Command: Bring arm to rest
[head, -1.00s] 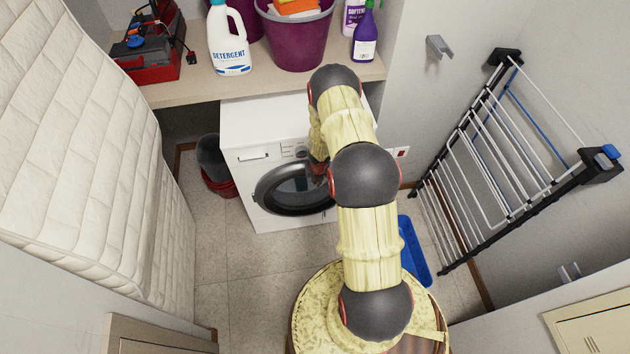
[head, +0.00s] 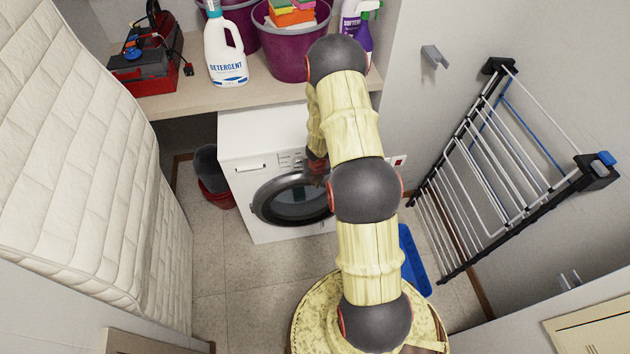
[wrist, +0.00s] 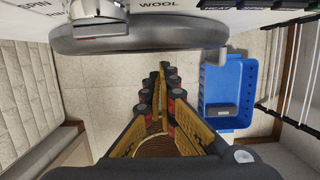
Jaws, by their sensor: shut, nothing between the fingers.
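My arm reaches forward from my base toward the washing machine (head: 262,140), rising in front of the shelf and bending down at its far end. My gripper (head: 317,172) shows small and partly hidden behind my arm, close in front of the washer's upper front, by its round door (head: 290,203). In the wrist view my gripper (wrist: 160,72) points down toward the floor with its fingers together and nothing between them. The washer door's rim (wrist: 140,37) is beyond the fingertips there. Whether the gripper touches the washer cannot be told.
A shelf (head: 185,100) above the washer holds a detergent bottle (head: 224,50), purple buckets and a red toolbox. A drying rack (head: 500,160) is at the right, a mattress (head: 90,160) at the left. A blue basket (wrist: 222,90) lies on the floor, right of my gripper.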

